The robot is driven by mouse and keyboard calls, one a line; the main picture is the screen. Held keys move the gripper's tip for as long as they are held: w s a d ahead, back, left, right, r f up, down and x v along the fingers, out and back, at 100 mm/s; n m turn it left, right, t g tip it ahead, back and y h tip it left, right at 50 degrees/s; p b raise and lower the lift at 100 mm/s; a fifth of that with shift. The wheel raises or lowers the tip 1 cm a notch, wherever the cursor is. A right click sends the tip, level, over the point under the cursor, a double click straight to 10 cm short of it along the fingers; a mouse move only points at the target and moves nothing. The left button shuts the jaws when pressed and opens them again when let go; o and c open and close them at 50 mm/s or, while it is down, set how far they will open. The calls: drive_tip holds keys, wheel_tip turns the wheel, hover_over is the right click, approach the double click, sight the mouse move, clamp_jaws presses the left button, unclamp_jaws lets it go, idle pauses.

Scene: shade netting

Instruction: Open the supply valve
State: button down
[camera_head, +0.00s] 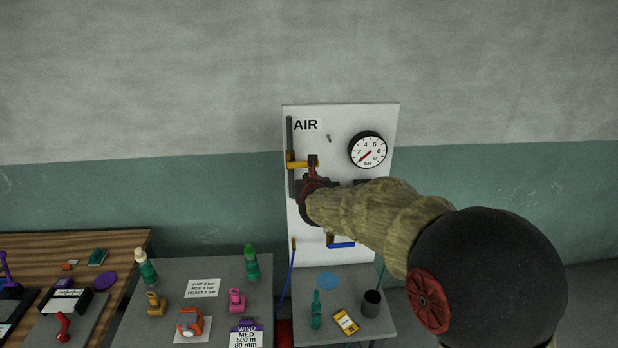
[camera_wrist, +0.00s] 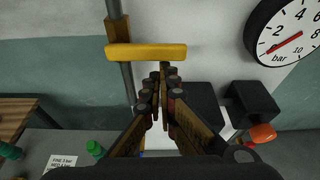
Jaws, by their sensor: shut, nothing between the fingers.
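The yellow valve handle (camera_head: 298,164) sits on the grey vertical pipe (camera_head: 290,130) at the left of the white AIR board (camera_head: 345,115). In the wrist view the yellow handle (camera_wrist: 140,53) lies crosswise to the pipe (camera_wrist: 129,80), reaching to its right. My gripper (camera_head: 313,163) is shut and empty at the handle's right end; in the wrist view its fingertips (camera_wrist: 163,76) are just below that end. I cannot tell whether they touch it. The gauge (camera_head: 367,150) has its red needle low on the left. My arm hides the board's middle right.
A blue handle (camera_head: 341,243) is low on the board. Below stands a small grey table with a black cup (camera_head: 371,303), a yellow meter (camera_head: 345,321) and a green bottle-like item (camera_head: 316,309). Dark blocks (camera_wrist: 250,103) and an orange knob (camera_wrist: 262,134) lie right of my fingers.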

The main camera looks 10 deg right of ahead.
drive_tip(key=shift+d+r+n+h+p, duration=0.1)
drive_tip(key=shift+r+n+h+p, duration=0.2)
drive_tip(key=shift+n+p, duration=0.15)
wheel_tip(320, 180, up, 7)
drive_tip(key=a+n+t+h, duration=0.1)
drive_tip(key=n+h, duration=0.4)
drive_tip(key=n, duration=0.7)
drive_tip(key=shift+w+a+r+t, duration=0.2)
drive_tip(key=shift+a+t, duration=0.1)
drive_tip(key=shift+a, duration=0.55)
